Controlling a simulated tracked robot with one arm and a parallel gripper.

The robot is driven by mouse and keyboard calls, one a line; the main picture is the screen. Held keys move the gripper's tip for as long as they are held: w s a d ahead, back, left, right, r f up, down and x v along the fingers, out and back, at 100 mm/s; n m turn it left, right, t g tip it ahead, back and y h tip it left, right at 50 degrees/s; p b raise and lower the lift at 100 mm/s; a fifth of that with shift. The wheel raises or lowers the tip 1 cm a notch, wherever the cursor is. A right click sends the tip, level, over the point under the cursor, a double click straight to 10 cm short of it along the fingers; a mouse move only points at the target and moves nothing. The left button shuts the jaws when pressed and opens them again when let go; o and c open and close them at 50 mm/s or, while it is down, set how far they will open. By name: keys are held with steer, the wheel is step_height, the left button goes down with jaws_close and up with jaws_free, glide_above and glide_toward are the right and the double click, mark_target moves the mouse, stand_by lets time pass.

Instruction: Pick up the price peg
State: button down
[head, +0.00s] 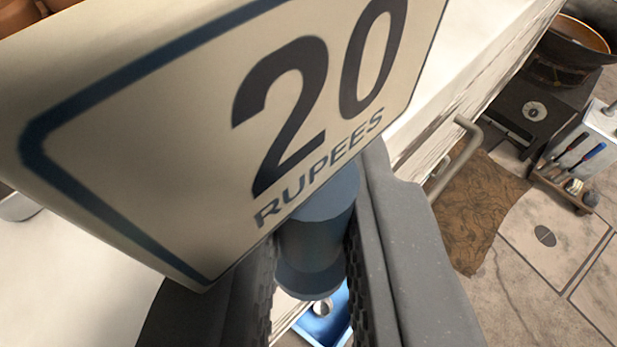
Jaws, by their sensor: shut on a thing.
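The price peg is a cream sign (160,130) with a blue border and the words "20 RUPEES", on a dark blue-grey round stem (313,245). It fills the upper left of the head view, tilted and close to the camera. My gripper (313,255) is shut on the stem, with one dark ridged finger on each side. The sign hides much of the surface behind it. I cannot tell whether the peg's lower end touches anything.
A white counter (450,60) lies behind the sign, with a grey handle (458,155) on its side. A blue tray (325,325) shows below the stem. At the right are a stove with a pan (575,45), a tool rack (575,175), a brown mat (465,210) and tiled floor.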

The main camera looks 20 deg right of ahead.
steer(key=s+a, duration=0.1)
steer(key=s, duration=0.8)
steer(key=shift+s+a+r, duration=0.3)
steer(key=shift+a+r, duration=0.05)
steer(key=shift+r, duration=0.05)
